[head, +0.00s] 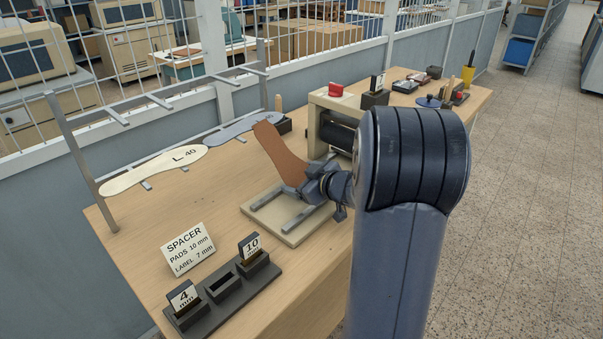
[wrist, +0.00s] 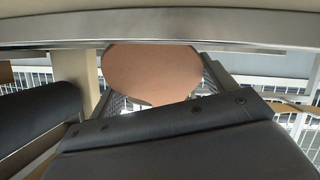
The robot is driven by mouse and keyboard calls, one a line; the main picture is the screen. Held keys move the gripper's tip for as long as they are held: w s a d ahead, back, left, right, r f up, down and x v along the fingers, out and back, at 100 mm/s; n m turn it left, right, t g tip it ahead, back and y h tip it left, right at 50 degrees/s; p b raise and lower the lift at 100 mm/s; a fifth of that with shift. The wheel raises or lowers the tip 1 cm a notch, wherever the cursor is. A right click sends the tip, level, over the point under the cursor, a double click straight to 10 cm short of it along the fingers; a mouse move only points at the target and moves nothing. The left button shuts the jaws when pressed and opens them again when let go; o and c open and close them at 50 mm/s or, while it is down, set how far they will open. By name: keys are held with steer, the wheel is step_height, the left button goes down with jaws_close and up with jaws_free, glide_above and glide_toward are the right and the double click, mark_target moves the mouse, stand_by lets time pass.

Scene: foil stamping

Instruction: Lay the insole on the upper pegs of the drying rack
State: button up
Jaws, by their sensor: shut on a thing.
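My gripper (head: 308,187) is shut on a brown insole (head: 283,154), which juts up and to the left from the jaws, above the bench. In the wrist view the insole's rounded brown end (wrist: 150,72) shows between the metal bar at the top and a dark pad below; the gripped part is hidden. The drying rack (head: 80,155) is a grey frame along the bench's back edge. Its upper pegs (head: 160,102) are bare. A cream insole marked L-40 (head: 150,172) and a grey-blue insole (head: 240,129) lie on its lower pegs. The brown insole overlaps the grey-blue one's right end in view.
A beige plate with metal rails (head: 288,226) lies under my gripper. A beige press with a dark roller (head: 338,128) stands behind it. A spacer sign (head: 188,249) and a dark block holder (head: 222,311) are at front left. Wall bars run behind the rack.

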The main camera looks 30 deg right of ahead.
steer(key=shift+f, duration=0.25)
steer(key=o, duration=1)
steer(key=shift+o, duration=0.2)
steer(key=shift+b, duration=0.55)
